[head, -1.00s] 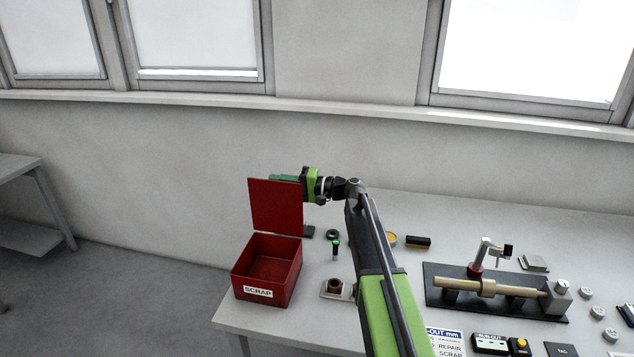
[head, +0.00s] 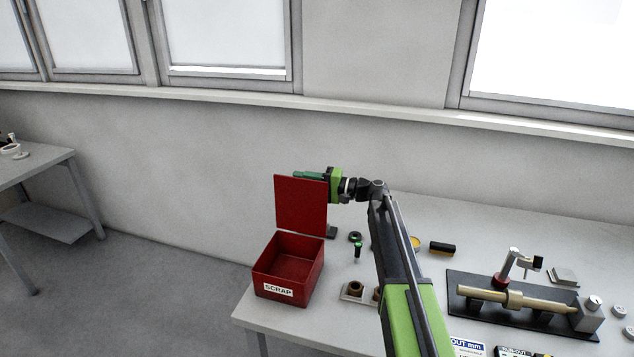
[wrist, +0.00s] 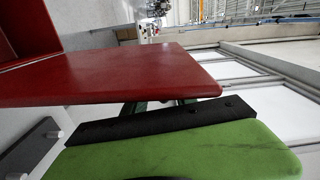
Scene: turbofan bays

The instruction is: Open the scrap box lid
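The red scrap box (head: 287,287) with its SCRAP label stands at the left end of the bench, and its inside is empty as far as I can see. Its lid (head: 301,204) stands upright at the back edge, open. My gripper (head: 308,175) is behind the lid's top edge, partly hidden by it. In the wrist view the lid (wrist: 120,75) lies right beside my green gripper body, and the box (wrist: 25,30) shows at the upper left. The fingers are mostly hidden behind the lid, so their opening is unclear.
The bench (head: 330,325) holds a dark fixture (head: 520,312) with a brass-coloured shaft at right. A green-topped tool (head: 357,250), small metal parts (head: 355,290) and a black-and-yellow block (head: 442,248) lie near my arm. Another table (head: 40,170) stands far left.

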